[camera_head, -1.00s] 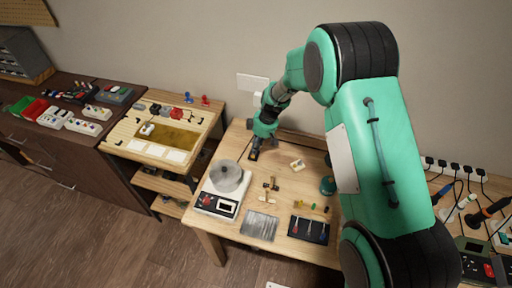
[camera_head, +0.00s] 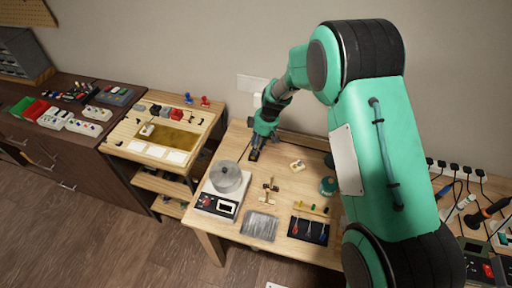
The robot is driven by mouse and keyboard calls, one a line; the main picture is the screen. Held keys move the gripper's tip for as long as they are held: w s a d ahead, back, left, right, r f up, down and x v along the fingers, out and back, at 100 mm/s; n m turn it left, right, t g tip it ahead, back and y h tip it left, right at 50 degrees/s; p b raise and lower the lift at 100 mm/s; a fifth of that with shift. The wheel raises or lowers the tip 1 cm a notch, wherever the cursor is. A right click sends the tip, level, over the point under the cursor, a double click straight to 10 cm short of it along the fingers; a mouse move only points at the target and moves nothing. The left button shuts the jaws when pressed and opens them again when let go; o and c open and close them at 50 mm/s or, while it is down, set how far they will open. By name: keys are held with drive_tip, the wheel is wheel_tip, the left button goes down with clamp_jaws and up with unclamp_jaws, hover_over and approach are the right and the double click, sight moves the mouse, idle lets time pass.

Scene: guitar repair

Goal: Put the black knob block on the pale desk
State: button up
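My gripper (camera_head: 257,146) points down over the back left part of the light wood desk (camera_head: 222,236). A small dark block (camera_head: 254,155), which looks like the black knob block, is right at its fingertips, low over or on the desk top. The fingers and arm partly cover it. I cannot tell whether the fingers are closed on it or whether it rests on the wood.
A scale with a round metal pan (camera_head: 227,177) stands in front of the gripper. A small pale block (camera_head: 297,165), brass-coloured parts (camera_head: 269,188), a green round container (camera_head: 328,186), a metal tray (camera_head: 259,225) and a black tool mat (camera_head: 308,230) lie on the desk.

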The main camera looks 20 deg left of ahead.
drive_tip(key=p+v, duration=0.2)
drive_tip(key=v, duration=0.8)
drive_tip(key=shift+r, duration=0.2)
drive_tip(key=shift+d, duration=0.15)
idle(0.4)
drive_tip(key=s+d+r+m+t, duration=0.1)
drive_tip(key=s+d+r+m, duration=0.35)
drive_tip(key=d+r, duration=0.75)
drive_tip(key=s+d+r+m+t, duration=0.25)
drive_tip(key=s+d+r, duration=0.5)
drive_tip(key=r, duration=0.65)
drive_tip(key=s+d+r+m+t+h, duration=0.1)
drive_tip(key=s+d+r+m, duration=0.2)
drive_tip(key=s+d, duration=0.7)
drive_tip(key=s+d+r+m+t+h, duration=0.1)
drive_tip(key=s+d+r+m, duration=0.2)
drive_tip(key=s+d+m, duration=0.4)
drive_tip(key=s+d, duration=0.3)
drive_tip(key=s, duration=0.4)
drive_tip(key=shift+s+r+h, duration=0.2)
drive_tip(key=shift+s+h, duration=0.1)
drive_tip(key=shift+s, duration=0.05)
